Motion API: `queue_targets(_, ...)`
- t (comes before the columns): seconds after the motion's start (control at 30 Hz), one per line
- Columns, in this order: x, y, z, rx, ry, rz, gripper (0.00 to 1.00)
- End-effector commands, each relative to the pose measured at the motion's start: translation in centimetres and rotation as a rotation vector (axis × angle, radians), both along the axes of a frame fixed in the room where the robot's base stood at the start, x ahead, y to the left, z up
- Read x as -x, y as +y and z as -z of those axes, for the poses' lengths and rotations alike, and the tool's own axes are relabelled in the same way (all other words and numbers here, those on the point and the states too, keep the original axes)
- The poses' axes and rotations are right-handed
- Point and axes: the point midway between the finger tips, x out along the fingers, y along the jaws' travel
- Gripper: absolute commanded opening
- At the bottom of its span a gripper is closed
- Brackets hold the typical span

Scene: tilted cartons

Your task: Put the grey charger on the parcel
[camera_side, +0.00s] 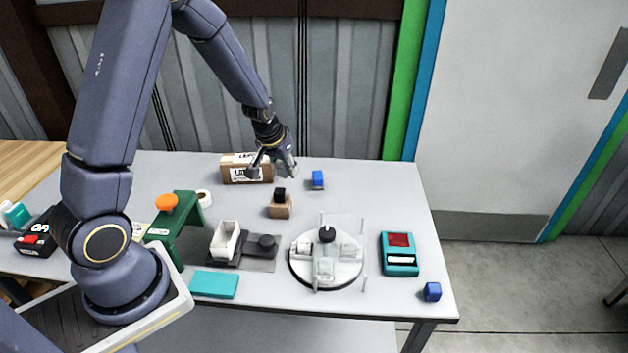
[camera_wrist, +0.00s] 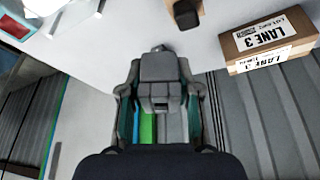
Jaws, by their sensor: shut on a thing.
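The grey charger (camera_wrist: 160,68) is a blocky grey piece between the two fingers of my gripper (camera_wrist: 160,88) in the wrist view. My gripper is shut on it. In the side view my gripper (camera_side: 272,165) hangs over the back of the table, at the right end of the parcel; the charger there is small and hard to make out. The parcel (camera_side: 237,174) is a brown carton with white labels at the back of the table. It also shows at the upper right of the wrist view (camera_wrist: 244,61), marked LANE 3, to the right of the charger and apart from it in the picture.
A wooden block with a black top (camera_side: 281,211) stands in front of my gripper, and a blue block (camera_side: 317,181) to its right. A green stand (camera_side: 165,240), a round fixture (camera_side: 327,280) and a teal device (camera_side: 399,268) stand nearer the front. The back right of the table is clear.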

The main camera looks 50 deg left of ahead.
Motion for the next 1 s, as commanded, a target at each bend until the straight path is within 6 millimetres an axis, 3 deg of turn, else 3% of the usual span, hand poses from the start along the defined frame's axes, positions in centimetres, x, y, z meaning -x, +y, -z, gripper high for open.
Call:
queue_targets(0.03,0.8,2.8,-1.0,-0.001,-0.005,-0.043,0.0)
queue_targets(0.1,2.0,6.3,-2.2,-0.001,-0.005,-0.098,0.0)
queue_targets(0.23,4.8,11.8,-4.0,-0.003,-0.004,-0.219,0.0)
queue_targets(0.4,7.8,16.2,-5.2,-0.002,0.001,-0.343,0.0)
queue_targets(0.53,8.8,17.6,-5.3,-0.001,0.001,-0.383,0.0)
queue_targets(0.67,7.5,19.0,-4.3,0.001,0.003,-0.39,0.0)
queue_targets(0.93,1.6,23.3,-1.0,0.0,0.002,-0.389,0.0)
queue_targets(1.0,0.7,23.9,0.7,0.002,0.005,-0.389,0.0)
